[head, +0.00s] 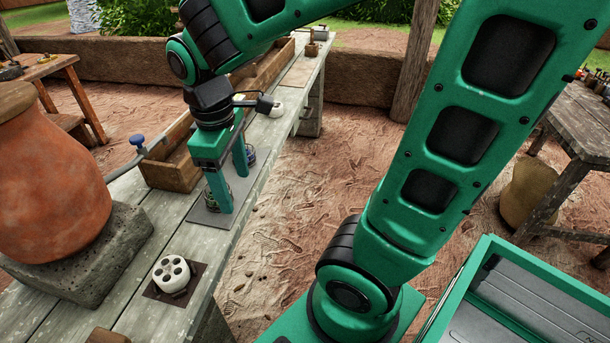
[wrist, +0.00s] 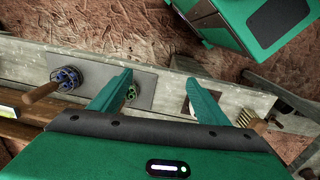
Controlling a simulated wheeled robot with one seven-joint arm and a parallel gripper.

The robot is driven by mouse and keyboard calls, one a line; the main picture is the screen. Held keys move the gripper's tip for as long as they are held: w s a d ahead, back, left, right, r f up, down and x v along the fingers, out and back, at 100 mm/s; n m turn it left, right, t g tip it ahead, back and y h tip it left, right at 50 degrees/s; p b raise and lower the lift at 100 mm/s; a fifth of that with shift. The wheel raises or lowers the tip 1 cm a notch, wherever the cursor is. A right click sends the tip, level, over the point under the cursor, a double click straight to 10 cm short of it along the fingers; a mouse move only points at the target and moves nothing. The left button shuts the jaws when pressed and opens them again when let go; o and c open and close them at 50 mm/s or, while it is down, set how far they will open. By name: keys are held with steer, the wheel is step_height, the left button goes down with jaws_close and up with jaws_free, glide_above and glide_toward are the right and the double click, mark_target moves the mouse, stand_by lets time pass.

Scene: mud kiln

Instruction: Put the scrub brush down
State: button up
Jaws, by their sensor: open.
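My gripper (head: 224,208) is open, pointing down over a grey mat (head: 207,217) on the long wooden bench. A small greenish round item shows by the fingers in the head view; in the wrist view this green item (wrist: 131,93) is beside the left finger. I cannot tell whether they touch. A wooden piece with pale bristles (wrist: 252,121), which looks like the scrub brush, lies on the bench right of the right finger in the wrist view, apart from it. A blue round item with a wooden handle (wrist: 65,77) lies at the mat's left edge.
A white block with holes (head: 174,273) sits on a dark square mat (head: 192,288) nearer me. A large clay pot (head: 45,185) on a stone slab (head: 95,262) stands at left. A wooden tray (head: 170,170) runs along the bench's far side.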

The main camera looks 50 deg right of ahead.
steer(key=s+d+m, duration=1.3)
steer(key=d, duration=0.2)
steer(key=shift+d+f+y, duration=0.2)
steer(key=shift+f+y, duration=0.15)
steer(key=shift+y, duration=0.05)
steer(key=shift+w+f, duration=0.25)
steer(key=shift+w, duration=0.35)
steer(key=shift+o, duration=0.5)
